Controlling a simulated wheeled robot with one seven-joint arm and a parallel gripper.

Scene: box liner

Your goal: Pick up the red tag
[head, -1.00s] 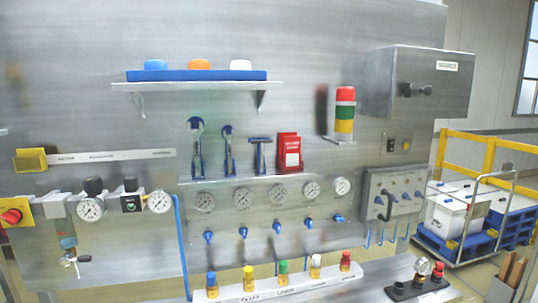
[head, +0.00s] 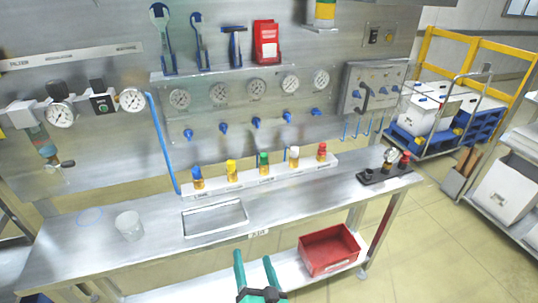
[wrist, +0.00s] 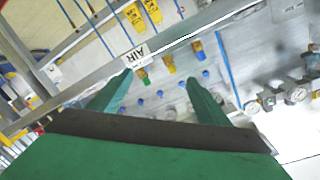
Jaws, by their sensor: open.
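A red upright item with a white label (head: 267,42), the likeliest red tag or a holder of such tags, stands at the right end of the small metal ledge on the wall panel in the head view. I cannot tell whether it is one piece or a holder with tags in it. My gripper (head: 253,257) is at the bottom middle of the head view, in front of the bench and well below and apart from the red item. Its green fingers are apart with nothing between them. They also show in the wrist view (wrist: 158,76); I cannot make out the red item there.
Blue-handled tools (head: 198,40) stand left of the red item. Below are gauges, blue valves and a white rack (head: 275,172) of coloured-cap bottles. The metal bench (head: 330,190) holds a clear cup (head: 129,226) and a tray (head: 215,233). A red bin (head: 303,262) sits on the lower shelf.

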